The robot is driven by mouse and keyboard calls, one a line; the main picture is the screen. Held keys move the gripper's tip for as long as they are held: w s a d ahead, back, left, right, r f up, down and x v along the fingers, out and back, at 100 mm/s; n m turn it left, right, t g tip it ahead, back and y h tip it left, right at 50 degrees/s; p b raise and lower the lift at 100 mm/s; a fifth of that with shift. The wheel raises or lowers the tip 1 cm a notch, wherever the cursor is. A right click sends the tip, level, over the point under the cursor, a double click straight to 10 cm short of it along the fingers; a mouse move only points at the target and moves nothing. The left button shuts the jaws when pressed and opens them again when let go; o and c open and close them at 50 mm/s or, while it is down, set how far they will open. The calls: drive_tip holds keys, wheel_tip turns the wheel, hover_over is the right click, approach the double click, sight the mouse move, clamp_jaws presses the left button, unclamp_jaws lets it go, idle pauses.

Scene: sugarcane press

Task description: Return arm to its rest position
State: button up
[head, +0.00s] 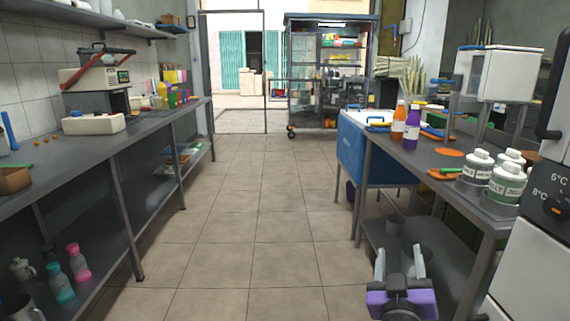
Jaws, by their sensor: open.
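My gripper (402,266) shows at the bottom right in the head view. Its two light fingers point up and away from me, spread apart with nothing between them. Its purple and black body (402,302) sits at the bottom edge of the picture. The gripper appears in front of the right counter's lower shelf, apart from the things on the counter top. Most of my arm is out of the picture.
The right counter (415,165) holds bottles, white jars (507,183) and an orange disc. A white appliance (545,220) stands at the right edge. The left counter (100,142) carries a juicer. A wheeled cabinet (325,75) stands at the back. The tiled aisle (250,210) is clear.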

drive_tip(key=s+a+f+n+y, duration=0.1)
drive_tip(key=s+a+f+y, duration=0.3)
drive_tip(key=s, duration=0.5)
drive_tip(key=s+a+f+n+y, duration=0.1)
drive_tip(key=s+f+n+y, duration=0.1)
drive_tip(key=s+f, duration=0.55)
drive_tip(key=s+d+f+m+g, duration=0.1)
drive_tip(key=s+m+g, duration=0.1)
drive_tip(key=s, duration=1.3)
drive_tip(key=s+d+f+m+g, duration=0.1)
drive_tip(key=s+f, duration=0.1)
drive_tip(key=s, duration=1.4)
wheel_tip(320, 180, up, 28)
drive_tip(key=p, duration=2.7)
drive_tip(key=shift+w+a+f, duration=0.15)
drive_tip(key=shift+w+f, duration=0.1)
drive_tip(key=shift+w, duration=0.2)
